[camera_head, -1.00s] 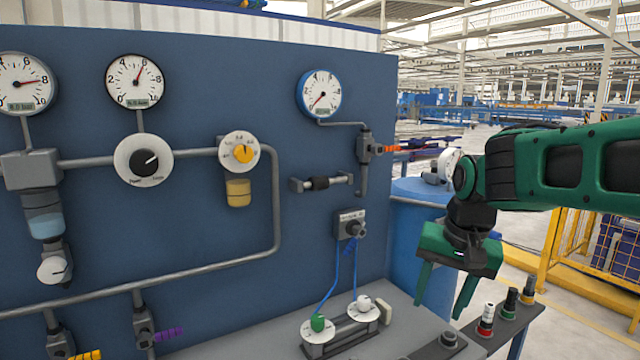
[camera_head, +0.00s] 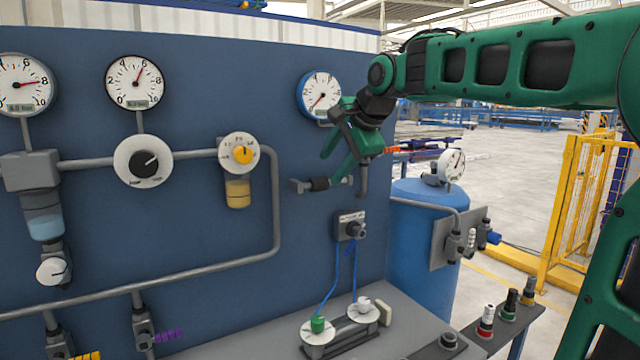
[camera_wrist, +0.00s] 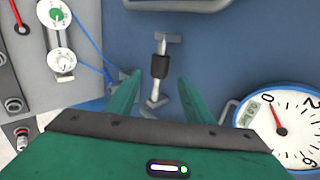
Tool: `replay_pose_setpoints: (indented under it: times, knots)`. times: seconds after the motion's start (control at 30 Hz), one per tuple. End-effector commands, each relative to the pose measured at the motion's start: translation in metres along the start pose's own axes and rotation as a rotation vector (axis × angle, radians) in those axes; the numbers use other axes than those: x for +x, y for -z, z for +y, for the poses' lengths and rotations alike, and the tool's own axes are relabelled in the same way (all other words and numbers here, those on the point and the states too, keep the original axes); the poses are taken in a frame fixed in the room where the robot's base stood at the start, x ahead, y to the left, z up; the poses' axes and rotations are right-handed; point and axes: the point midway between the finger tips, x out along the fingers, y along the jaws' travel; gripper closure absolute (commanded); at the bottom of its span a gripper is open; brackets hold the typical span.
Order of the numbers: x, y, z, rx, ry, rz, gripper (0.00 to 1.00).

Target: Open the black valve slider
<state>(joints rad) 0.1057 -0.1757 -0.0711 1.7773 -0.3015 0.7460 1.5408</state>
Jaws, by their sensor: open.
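The black valve slider (camera_head: 320,184) is a dark sleeve on a short grey horizontal pipe on the blue panel, below the right-hand gauge. In the wrist view the slider (camera_wrist: 160,66) lies just beyond the fingertips, in line with the gap between them. My gripper (camera_head: 328,168) is open and empty, with its green fingers pointing at the panel close to the slider. In the wrist view my gripper (camera_wrist: 159,82) has one finger on each side of the pipe's line. I cannot tell whether the fingers touch anything. The gripper partly hides the pipework right of the slider.
A pressure gauge (camera_head: 319,92) is just above my gripper. A grey switch box (camera_head: 350,225) with blue hoses is below the slider. A blue tank (camera_head: 417,245) stands at right. Red, black and other capped posts (camera_head: 486,320) stand at lower right.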

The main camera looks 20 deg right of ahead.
Motion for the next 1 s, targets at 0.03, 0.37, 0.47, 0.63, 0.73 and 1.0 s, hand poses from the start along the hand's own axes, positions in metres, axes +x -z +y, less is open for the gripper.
replay_pose_setpoints:
  times: [0.03,0.37,0.47,0.63,0.73,1.0]
  knots:
    - [0.011,0.0,0.001,0.0,-0.004,-0.001,0.53]
    - [0.062,0.0,0.001,-0.001,-0.003,0.0,0.53]
    - [0.07,0.0,0.001,-0.001,-0.001,0.0,0.53]
    - [0.076,0.001,0.001,-0.001,-0.002,0.001,0.53]
    - [0.076,0.001,0.001,-0.001,-0.001,0.001,0.53]
    - [0.076,0.001,0.001,-0.001,-0.001,0.001,0.86]
